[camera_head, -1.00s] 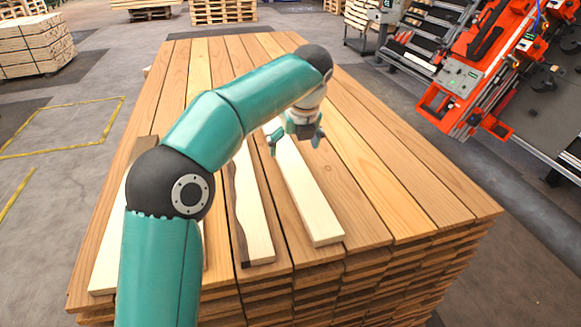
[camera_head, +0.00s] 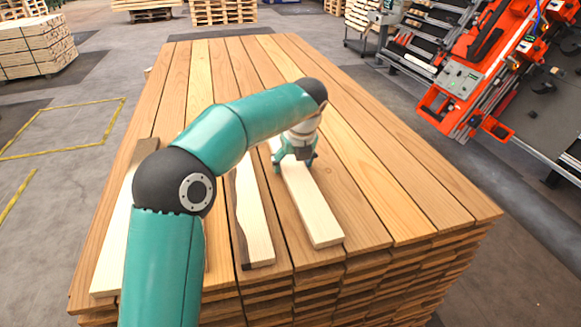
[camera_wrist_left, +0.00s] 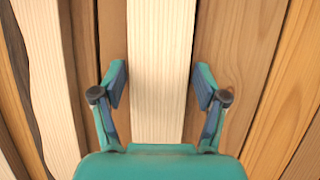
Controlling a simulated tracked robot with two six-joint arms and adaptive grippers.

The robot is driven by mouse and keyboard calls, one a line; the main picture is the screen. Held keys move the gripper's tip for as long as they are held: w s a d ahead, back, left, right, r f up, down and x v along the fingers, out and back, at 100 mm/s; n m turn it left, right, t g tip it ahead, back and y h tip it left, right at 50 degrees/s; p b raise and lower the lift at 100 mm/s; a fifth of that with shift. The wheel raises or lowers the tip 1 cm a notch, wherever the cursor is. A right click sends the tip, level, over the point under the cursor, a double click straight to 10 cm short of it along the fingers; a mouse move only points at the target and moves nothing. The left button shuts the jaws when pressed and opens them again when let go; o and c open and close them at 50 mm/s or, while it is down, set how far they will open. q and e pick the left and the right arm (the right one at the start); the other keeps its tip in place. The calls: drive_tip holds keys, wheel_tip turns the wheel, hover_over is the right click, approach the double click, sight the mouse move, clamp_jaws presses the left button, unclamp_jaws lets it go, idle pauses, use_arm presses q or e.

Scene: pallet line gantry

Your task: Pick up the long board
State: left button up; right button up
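Three pale boards lie on the stack of brown planks in the head view. The right board (camera_head: 314,212) is plain and straight-edged; my left gripper (camera_head: 294,165) is down over it. In the left wrist view this board (camera_wrist_left: 160,70) runs between the two fingers of my left gripper (camera_wrist_left: 160,85). The fingers are open, one on each side, with narrow gaps to its edges. The middle board (camera_head: 256,225) has a dark bark edge and lies left of the gripper. The left board (camera_head: 109,265) is partly hidden by my arm. My right gripper is out of view.
The plank stack (camera_head: 400,190) fills the middle, with bare planks to the right of the boards. An orange machine (camera_head: 475,80) stands at the right. A wood pile (camera_head: 35,45) stands at the far left on open grey floor.

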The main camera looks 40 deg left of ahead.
use_arm(q)
drive_tip(key=c, duration=0.8)
drive_tip(key=shift+c, duration=0.6)
drive_tip(key=shift+r, duration=0.15)
